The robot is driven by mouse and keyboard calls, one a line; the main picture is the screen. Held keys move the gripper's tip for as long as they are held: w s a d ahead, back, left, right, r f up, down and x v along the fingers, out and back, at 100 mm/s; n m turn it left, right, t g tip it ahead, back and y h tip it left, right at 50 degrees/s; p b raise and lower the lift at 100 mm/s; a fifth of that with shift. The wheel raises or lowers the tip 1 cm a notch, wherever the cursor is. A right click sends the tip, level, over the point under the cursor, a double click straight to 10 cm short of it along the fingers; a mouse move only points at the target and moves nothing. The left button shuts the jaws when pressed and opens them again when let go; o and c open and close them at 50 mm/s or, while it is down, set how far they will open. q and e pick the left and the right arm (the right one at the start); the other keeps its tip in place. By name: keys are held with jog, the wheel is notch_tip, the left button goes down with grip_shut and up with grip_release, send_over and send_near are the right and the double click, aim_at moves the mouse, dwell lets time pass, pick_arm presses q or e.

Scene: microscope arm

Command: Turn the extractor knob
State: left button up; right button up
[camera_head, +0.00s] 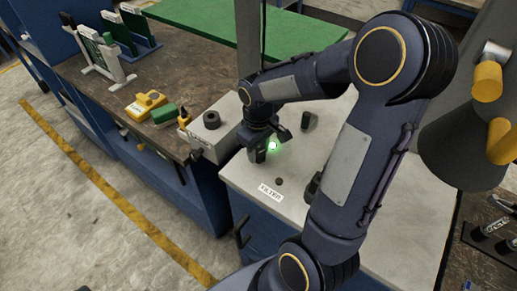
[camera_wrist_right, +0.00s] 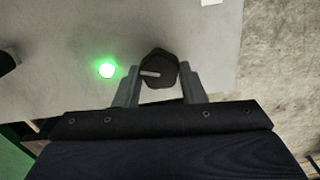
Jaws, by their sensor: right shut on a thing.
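A dark knob (camera_wrist_right: 158,66) with a pale pointer line sits between the fingers of my right gripper (camera_wrist_right: 160,84) in the wrist view, with a finger on each side. The gripper is shut on it. I cannot read a label naming it as the extractor knob. In the head view my right gripper (camera_head: 258,150) reaches down to the light grey top, and the knob there is mostly hidden by the fingers. A lit green lamp (camera_wrist_right: 107,69) glows beside the knob; it also shows in the head view (camera_head: 273,146). My left gripper is out of view.
A "FILTER" label (camera_head: 271,191) and a small dark button (camera_head: 279,181) lie near the panel's front edge. Another dark knob (camera_head: 308,120) stands further back. A grey box (camera_head: 213,136) with a black dial stands to the left, near a yellow device (camera_head: 146,105).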

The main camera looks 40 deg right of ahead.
aim_at(258, 152)
jog(key=shift+n, duration=2.1)
jog(key=shift+a, duration=0.1)
jog(key=o, duration=1)
jog(key=shift+r, duration=0.1)
notch_tip(258, 152, up, 7)
jog(key=p, duration=0.5)
jog(key=shift+r+p, duration=0.35)
jog(key=shift+p, duration=0.05)
